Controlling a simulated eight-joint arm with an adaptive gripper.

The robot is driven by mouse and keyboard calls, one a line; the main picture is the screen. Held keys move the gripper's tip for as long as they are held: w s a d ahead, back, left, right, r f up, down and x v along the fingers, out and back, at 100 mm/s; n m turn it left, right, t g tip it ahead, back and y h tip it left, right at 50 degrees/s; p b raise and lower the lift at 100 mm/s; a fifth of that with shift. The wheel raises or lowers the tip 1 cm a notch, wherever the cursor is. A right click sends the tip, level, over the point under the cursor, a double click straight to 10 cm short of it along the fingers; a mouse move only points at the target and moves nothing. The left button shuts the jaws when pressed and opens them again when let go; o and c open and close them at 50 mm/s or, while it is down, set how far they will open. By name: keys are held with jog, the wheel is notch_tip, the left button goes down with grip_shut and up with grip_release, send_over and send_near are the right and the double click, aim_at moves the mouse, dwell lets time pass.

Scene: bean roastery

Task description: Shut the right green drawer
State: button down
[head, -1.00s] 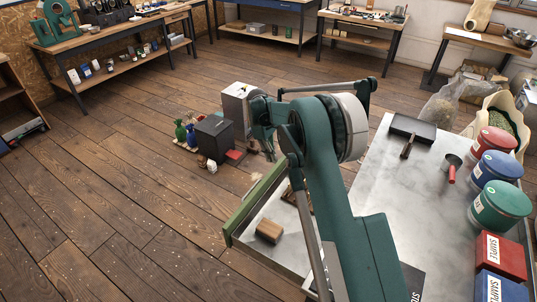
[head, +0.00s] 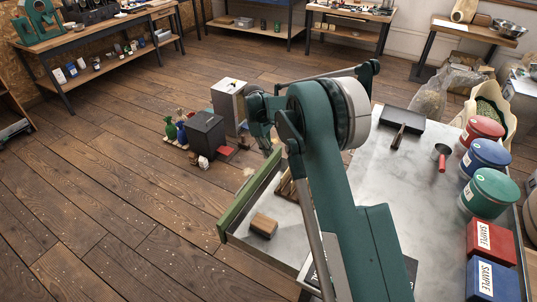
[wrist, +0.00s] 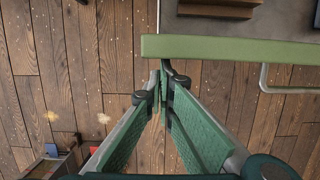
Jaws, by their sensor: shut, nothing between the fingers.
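The green drawer front (head: 243,202) stands out from the left side of the marble-topped bench in the head view, so the drawer is open. Inside it lie a wooden block (head: 263,226) and more wooden pieces (head: 286,187). In the wrist view the green front (wrist: 235,48) runs across the top, with a grey bar handle (wrist: 288,89) on its outer side. My gripper (wrist: 163,70) is shut and empty, its tips at the left end of the front, on the outer side. I cannot tell whether they touch. In the head view my arm hides the fingertips.
On the floor beyond the drawer stand a dark box (head: 205,134), a tall grey box (head: 229,103) and small bottles (head: 182,130). The bench top (head: 405,165) carries a black tray, a scoop, tins and sample boxes at the right. The floor left of the drawer is clear.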

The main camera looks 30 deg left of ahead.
jog(key=d, duration=3.3)
jog(key=shift+d, duration=0.1)
jog(key=shift+d, duration=0.15)
jog(key=shift+a, duration=0.5)
jog(key=a, duration=0.3)
jog(key=shift+a, duration=0.2)
jog(key=p+v, duration=0.1)
jog(key=v, duration=0.9)
jog(key=shift+a+p, duration=0.3)
jog(key=shift+p, duration=0.1)
